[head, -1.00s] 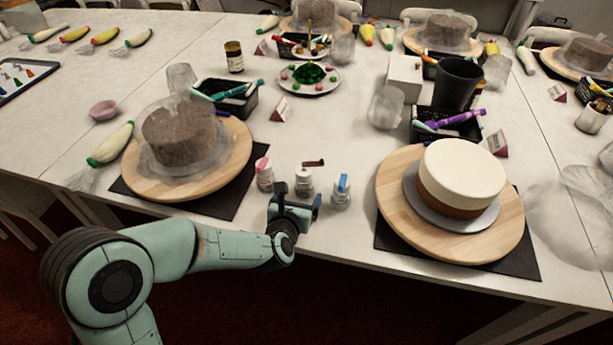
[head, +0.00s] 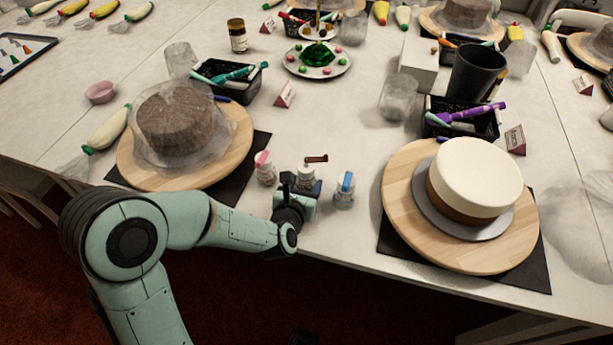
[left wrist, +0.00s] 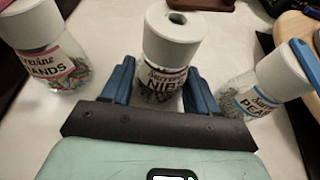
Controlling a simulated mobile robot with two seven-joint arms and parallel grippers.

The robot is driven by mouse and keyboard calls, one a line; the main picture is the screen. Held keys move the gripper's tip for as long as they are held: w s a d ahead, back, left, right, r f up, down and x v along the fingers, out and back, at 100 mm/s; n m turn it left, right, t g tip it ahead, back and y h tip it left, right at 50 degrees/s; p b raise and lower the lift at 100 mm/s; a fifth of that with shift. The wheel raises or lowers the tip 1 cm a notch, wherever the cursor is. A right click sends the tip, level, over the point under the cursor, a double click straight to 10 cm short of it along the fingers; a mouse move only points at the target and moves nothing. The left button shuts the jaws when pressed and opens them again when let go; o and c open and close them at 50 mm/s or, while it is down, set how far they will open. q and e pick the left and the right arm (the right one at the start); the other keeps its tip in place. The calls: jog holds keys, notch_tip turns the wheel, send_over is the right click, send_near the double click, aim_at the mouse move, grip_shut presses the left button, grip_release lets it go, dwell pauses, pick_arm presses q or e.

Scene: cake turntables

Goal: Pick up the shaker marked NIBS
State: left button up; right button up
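The NIBS shaker (head: 306,174) is the middle one of three small shakers near the table's front edge.
A pink-topped shaker (head: 265,168) stands close on the left and a blue-topped shaker (head: 344,190) close on the right. Wooden turntables flank them, one with a wrapped brown cake (head: 176,120), one with a white-topped cake (head: 476,178).

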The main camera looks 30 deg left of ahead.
pick_arm(q)
jog(key=c, duration=0.6)
jog(key=shift+r, duration=0.15)
